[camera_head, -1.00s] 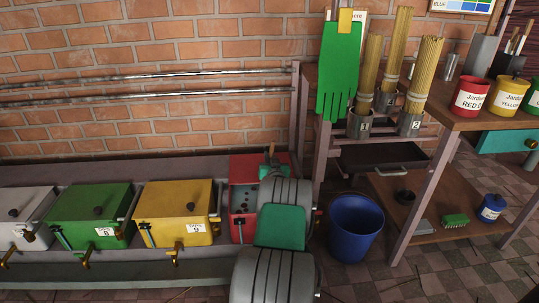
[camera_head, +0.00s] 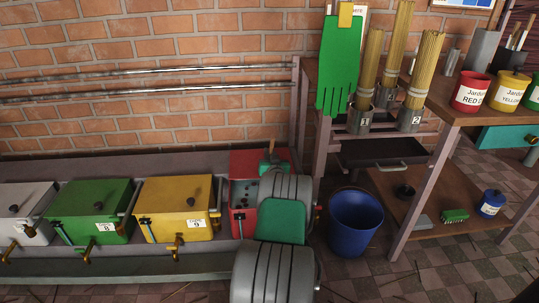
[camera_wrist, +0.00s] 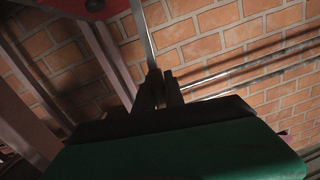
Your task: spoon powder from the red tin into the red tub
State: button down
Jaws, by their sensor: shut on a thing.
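The red tin (camera_head: 471,92), with a white label, stands upright on the wooden table at the right. The red tub (camera_head: 237,226) is at the right end of the low row of tubs. It looks open, with a dark grey inside, and my arm hides its right part. My gripper (camera_wrist: 158,88) is shut on a thin metal shaft, probably the spoon's (camera_wrist: 143,32), which runs up out of the wrist view. The spoon's bowl is not in view, so I cannot tell whether it holds powder. In the head view my arm is over the red tub and mostly hides my gripper.
A yellow tub (camera_head: 176,211) and a green tub (camera_head: 93,213) stand left of the red one. A blue bucket (camera_head: 354,224) is on the floor to the right. A green glove (camera_head: 341,70) hangs by the table.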

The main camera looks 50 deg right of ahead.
notch_tip(320, 180, up, 16)
jog(key=p, duration=0.7)
jog(key=shift+r+p, duration=0.25)
jog(key=shift+p, duration=0.15)
